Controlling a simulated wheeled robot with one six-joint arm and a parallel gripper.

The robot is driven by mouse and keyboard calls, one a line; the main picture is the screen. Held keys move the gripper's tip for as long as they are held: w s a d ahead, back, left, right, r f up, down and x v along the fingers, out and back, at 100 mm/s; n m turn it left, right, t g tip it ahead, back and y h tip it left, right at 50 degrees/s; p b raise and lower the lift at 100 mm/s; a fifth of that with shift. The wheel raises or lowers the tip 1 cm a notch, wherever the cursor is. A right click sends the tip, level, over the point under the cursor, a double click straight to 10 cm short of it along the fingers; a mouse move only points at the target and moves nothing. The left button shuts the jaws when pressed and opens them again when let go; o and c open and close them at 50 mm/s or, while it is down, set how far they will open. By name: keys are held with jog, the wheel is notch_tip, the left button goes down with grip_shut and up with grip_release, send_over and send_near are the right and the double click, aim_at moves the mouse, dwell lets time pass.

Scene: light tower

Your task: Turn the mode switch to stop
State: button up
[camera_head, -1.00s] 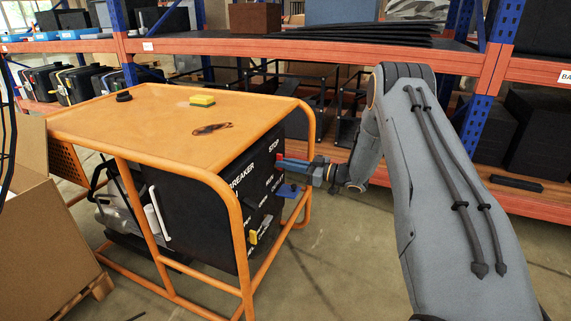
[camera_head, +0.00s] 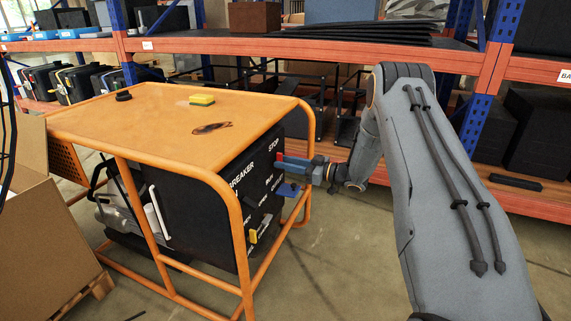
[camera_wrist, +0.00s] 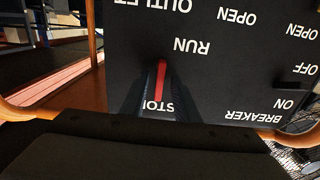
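The mode switch shows in the wrist view as a dark lever with a red stripe (camera_wrist: 161,80), standing out from the black panel (camera_wrist: 240,75). The panel's lettering is upside down there. The stripe lies between the RUN label and the partly hidden STOP label. My gripper (camera_head: 305,166) reaches from the right to the panel's upper right, just below STOP in the head view. Red and blue parts crowd its tip, so its finger gap and any hold on the switch are unclear. My gripper's dark body covers the bottom of the wrist view.
An orange frame with a flat top (camera_head: 165,115) surrounds the panel; its rail runs close to my gripper. A yellow sponge (camera_head: 202,100) lies on top. A yellow handle (camera_head: 253,237) sits low on the panel. Shelving (camera_head: 400,55) stands behind; a cardboard box (camera_head: 30,225) is at left.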

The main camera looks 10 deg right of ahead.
jog(key=v, duration=0.7)
jog(key=shift+s+d+p, duration=0.25)
jog(key=shift+d+p, duration=0.05)
jog(key=shift+p, duration=0.15)
jog(key=shift+w, duration=0.1)
